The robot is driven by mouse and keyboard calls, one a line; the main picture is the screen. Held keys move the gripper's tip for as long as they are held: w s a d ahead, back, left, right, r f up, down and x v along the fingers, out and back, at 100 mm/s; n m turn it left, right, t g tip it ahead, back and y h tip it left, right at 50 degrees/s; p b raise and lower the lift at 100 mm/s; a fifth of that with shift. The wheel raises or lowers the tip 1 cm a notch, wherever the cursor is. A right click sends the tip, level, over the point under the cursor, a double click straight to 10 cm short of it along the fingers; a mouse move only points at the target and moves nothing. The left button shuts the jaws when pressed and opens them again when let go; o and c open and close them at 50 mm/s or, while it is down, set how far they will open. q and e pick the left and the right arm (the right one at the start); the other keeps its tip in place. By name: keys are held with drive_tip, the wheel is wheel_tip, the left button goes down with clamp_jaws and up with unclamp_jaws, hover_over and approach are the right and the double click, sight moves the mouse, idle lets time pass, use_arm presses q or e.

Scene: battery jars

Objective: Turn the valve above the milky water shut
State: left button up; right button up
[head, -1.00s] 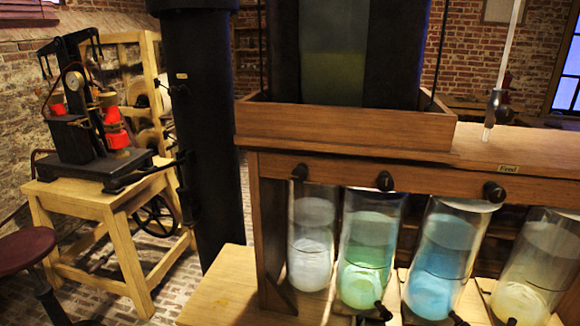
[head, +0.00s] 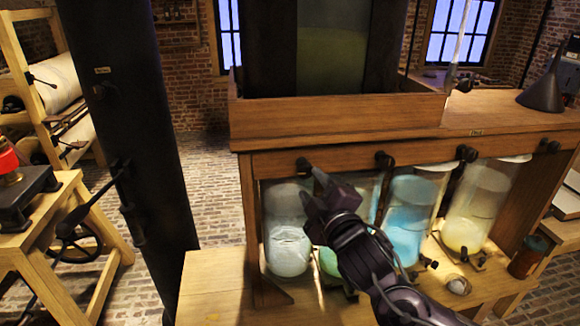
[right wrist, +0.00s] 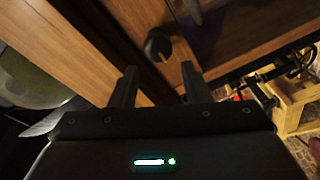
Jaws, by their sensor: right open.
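The jar of milky, whitish water (head: 286,235) stands leftmost under the wooden bench. Above it, on the bench's front rail, is a black valve knob (head: 303,166). My right gripper (head: 313,189) is open and empty, just below and right of that knob in the head view. In the right wrist view a black knob (right wrist: 157,43) lies just beyond the gap between the open fingers (right wrist: 158,84), apart from them. My right forearm hides most of the green jar (head: 328,262). My left gripper is out of view.
More black knobs line the rail, one above the green jar (head: 384,159) and one farther right (head: 466,153). Blue (head: 408,220) and yellowish (head: 474,210) jars stand beside my arm. A black column (head: 135,150) stands left of the bench. A funnel (head: 544,88) sits on top.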

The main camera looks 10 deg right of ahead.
sight(305, 172)
drive_tip(key=w+p, duration=0.1)
drive_tip(key=w, duration=0.1)
drive_tip(key=w+p, duration=0.1)
drive_tip(key=w, duration=0.1)
drive_tip(key=w+p, duration=0.1)
drive_tip(key=w, duration=0.2)
drive_tip(key=shift+a, duration=0.25)
drive_tip(key=shift+w+f, duration=0.1)
drive_tip(key=shift+w, duration=0.05)
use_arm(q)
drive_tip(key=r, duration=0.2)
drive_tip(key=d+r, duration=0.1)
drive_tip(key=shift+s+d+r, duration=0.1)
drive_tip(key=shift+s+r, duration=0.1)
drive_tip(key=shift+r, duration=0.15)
use_arm(e)
drive_tip(key=shift+d, duration=0.1)
drive_tip(key=c, duration=0.7)
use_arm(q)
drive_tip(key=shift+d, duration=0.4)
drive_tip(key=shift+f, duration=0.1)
